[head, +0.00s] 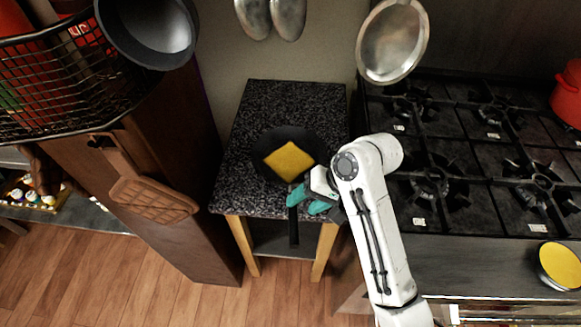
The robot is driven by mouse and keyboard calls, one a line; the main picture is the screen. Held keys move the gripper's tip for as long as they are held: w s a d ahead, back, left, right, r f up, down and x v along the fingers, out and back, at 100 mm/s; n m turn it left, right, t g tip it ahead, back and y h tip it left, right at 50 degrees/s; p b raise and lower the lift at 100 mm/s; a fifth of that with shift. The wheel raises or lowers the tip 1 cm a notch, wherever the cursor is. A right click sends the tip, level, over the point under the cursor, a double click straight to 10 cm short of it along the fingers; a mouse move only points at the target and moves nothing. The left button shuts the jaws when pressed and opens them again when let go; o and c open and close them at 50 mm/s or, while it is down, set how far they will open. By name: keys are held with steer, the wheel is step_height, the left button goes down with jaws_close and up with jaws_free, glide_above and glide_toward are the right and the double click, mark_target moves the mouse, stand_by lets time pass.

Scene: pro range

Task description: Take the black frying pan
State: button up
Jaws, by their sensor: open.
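The black frying pan (262,152) lies on the dark speckled top of a small side table. A yellow square piece (289,161) lies in the pan. The pan's black handle (293,228) points toward me and sticks out past the table's front edge. My gripper (306,199) is open at the handle, close to the pan's near rim. Its teal fingertips appear on either side of the handle. I cannot tell whether they touch it. Part of the handle is hidden near the fingers.
A black stove (455,215) with several burners stands right of the side table (280,100). A dark wooden cabinet stands on the left, with a brown mitt (152,200) on its side. A wire basket (70,85) and hanging pans (392,42) are above. Wooden floor (150,280) is clear in front.

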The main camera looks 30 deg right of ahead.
mark_target(293, 211)
steer(key=x, duration=0.3)
steer(key=shift+w+f, duration=0.1)
steer(key=x, duration=0.5)
steer(key=shift+f, duration=0.25)
jaws_close()
steer(key=shift+r, duration=0.1)
